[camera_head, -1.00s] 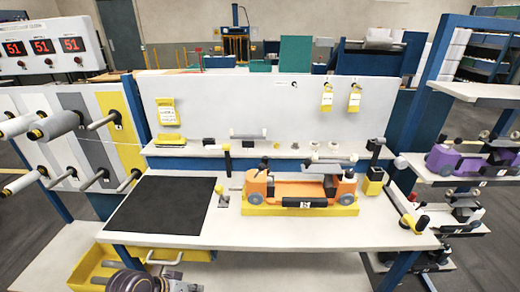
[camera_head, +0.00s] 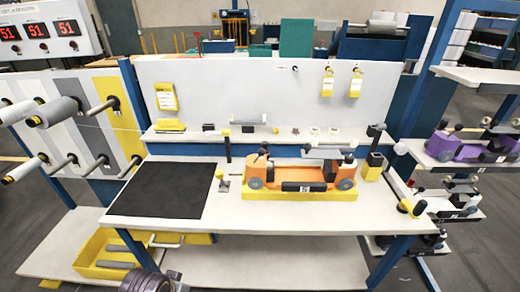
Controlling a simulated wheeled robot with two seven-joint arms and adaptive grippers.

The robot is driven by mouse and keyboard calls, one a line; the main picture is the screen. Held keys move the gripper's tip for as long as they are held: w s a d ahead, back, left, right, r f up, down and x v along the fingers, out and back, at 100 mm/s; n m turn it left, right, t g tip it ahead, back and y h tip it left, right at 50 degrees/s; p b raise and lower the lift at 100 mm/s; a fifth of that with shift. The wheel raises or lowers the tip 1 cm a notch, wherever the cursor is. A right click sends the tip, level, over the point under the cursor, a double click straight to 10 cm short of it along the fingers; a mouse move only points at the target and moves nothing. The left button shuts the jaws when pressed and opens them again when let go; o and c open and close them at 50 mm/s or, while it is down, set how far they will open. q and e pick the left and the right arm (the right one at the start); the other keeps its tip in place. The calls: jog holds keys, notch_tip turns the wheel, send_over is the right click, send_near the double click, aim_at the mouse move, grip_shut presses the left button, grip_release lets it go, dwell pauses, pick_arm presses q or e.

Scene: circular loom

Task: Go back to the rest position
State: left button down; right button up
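Neither of my grippers shows in the head view. A dark rounded part (camera_head: 148,281) is cut off by the bottom edge; it may belong to my arm, but I cannot tell. On the white workbench (camera_head: 245,217) stands an orange machine (camera_head: 298,178) with grey rollers and a dark number plate. It rests on a yellow base (camera_head: 265,194). A black mat (camera_head: 165,190) lies on the left of the bench top.
Grey spools (camera_head: 55,111) stick out from a panel at left. A yellow bin (camera_head: 95,262) sits on the low shelf below the bench. A rack with a purple machine (camera_head: 465,149) stands at right.

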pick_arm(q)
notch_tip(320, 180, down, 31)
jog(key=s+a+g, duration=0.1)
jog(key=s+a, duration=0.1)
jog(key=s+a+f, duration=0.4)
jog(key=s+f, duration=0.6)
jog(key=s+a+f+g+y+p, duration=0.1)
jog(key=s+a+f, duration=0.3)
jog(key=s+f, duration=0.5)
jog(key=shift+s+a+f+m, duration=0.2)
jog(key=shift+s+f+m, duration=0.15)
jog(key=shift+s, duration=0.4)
